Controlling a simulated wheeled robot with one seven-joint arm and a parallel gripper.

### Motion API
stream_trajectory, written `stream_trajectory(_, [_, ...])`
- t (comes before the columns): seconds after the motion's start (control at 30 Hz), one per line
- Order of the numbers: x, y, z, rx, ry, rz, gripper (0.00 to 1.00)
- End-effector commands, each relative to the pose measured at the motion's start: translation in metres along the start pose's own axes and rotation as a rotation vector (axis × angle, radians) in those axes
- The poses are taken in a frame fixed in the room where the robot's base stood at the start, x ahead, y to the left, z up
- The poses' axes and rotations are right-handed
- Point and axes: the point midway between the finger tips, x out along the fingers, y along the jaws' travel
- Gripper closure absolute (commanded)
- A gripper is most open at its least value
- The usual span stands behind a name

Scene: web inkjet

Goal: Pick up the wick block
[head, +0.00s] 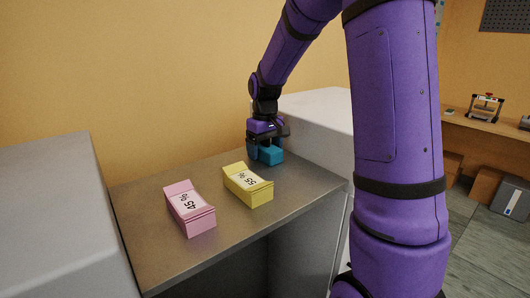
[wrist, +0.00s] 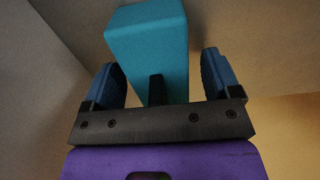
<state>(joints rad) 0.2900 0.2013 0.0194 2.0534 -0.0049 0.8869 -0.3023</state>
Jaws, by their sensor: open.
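A plain teal block (head: 271,156), which seems to be the wick block, stands at the back right of the grey metal counter. In the wrist view the teal block (wrist: 150,45) is ahead between the two blue fingers. My gripper (head: 264,146) is over the block, and its fingers partly hide it in the head view. In the wrist view my gripper (wrist: 160,75) is open, with a gap showing on both sides of the block. I cannot tell how far down the block the fingers reach.
A yellow packet (head: 248,185) marked 55 and a pink packet (head: 190,207) marked 45 lie to the left on the counter (head: 145,215). A grey cabinet (head: 50,210) and a white unit (head: 318,115) flank it. A yellow wall stands behind.

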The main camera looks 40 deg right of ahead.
Motion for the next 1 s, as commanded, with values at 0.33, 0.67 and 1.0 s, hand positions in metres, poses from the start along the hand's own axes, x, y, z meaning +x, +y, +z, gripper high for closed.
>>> stream_trajectory(0.33, [0.0, 0.0, 0.0, 0.0, 0.0, 0.0, 0.72])
stream_trajectory(0.67, [-0.005, 0.0, 0.0, 0.0, 0.002, 0.001, 0.72])
stream_trajectory(1.0, [-0.037, 0.0, 0.005, 0.001, 0.001, 0.001, 0.72])
